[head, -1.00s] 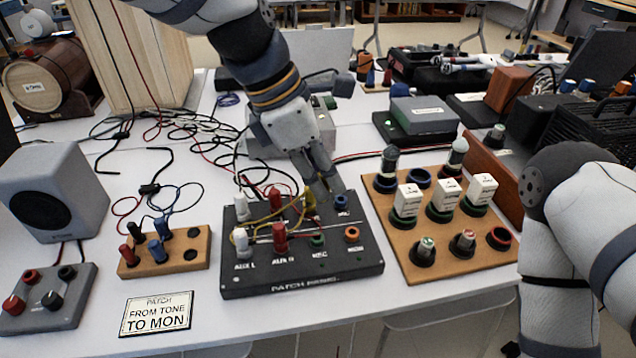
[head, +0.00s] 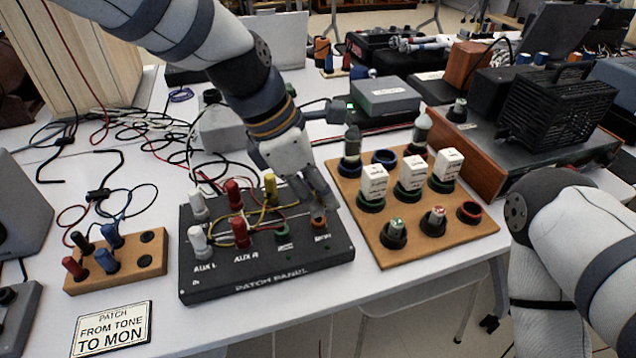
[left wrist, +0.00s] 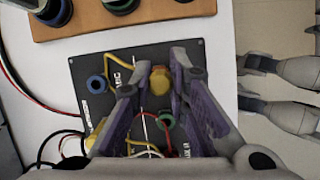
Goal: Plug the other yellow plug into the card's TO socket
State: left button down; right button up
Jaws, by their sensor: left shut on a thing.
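The black patch panel (head: 215,281) lies on the table, with white and red plugs on its left. One yellow plug (head: 270,187) stands upright in the back row; it also shows at the lower left in the left wrist view (left wrist: 94,139). My left gripper (head: 318,214) is shut on the other yellow plug (left wrist: 160,82), over the orange MON socket (head: 321,223) at the front right. I cannot tell how deep the plug sits. The blue socket (left wrist: 97,84) is empty.
A wooden board (head: 395,257) with white blocks and knobs stands close right of the panel. A small wooden block with plugs (head: 140,272) is at left. Tangled cables (head: 150,135) lie behind. My right arm is at the right edge.

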jog(key=shift+w+r, duration=0.15)
dwell(0.3)
pick_arm(q)
jog(key=shift+f, duration=0.15)
pick_arm(e)
jog(key=shift+w+r, duration=0.1)
pick_arm(q)
jog(key=shift+p, duration=0.45)
pick_arm(e)
jog(key=shift+w+r, duration=0.3)
jog(key=shift+t, duration=0.3)
